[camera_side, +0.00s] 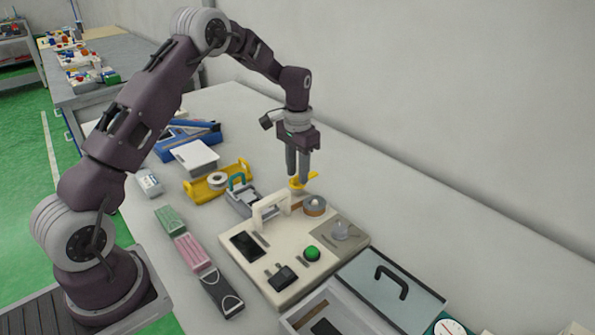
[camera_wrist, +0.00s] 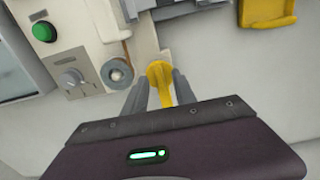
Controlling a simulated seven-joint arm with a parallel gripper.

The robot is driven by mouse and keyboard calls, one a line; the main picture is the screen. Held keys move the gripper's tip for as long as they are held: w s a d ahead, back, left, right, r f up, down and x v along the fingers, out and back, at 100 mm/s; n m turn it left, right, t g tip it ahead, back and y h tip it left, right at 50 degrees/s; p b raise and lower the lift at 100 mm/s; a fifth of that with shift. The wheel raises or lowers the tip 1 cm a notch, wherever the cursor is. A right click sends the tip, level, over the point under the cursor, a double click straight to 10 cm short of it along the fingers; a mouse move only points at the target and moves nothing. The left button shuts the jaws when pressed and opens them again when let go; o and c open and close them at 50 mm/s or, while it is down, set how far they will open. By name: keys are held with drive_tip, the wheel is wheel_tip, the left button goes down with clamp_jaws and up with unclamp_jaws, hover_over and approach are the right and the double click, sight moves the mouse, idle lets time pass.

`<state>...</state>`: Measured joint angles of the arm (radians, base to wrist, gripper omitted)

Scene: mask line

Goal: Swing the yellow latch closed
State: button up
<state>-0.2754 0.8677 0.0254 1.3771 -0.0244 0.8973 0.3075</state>
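The yellow latch (camera_side: 303,181) stands at the back edge of the cream task board (camera_side: 284,243) in the side view. In the wrist view the yellow latch (camera_wrist: 160,78) has a rounded end and a narrower part running down between my fingers. My gripper (camera_side: 298,178) points down at the latch. In the wrist view my gripper (camera_wrist: 162,82) has its two grey fingers apart, one on each side of the latch. I cannot tell whether either finger touches it.
A clear-lidded box (camera_side: 390,290) lies in front. A yellow tape holder (camera_side: 205,190) stands to the left. Bare table lies behind the board.

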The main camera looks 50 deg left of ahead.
drive_tip(key=shift+f, duration=0.2)
clamp_jaws()
drive_tip(key=shift+r, duration=0.1)
idle(1.2)
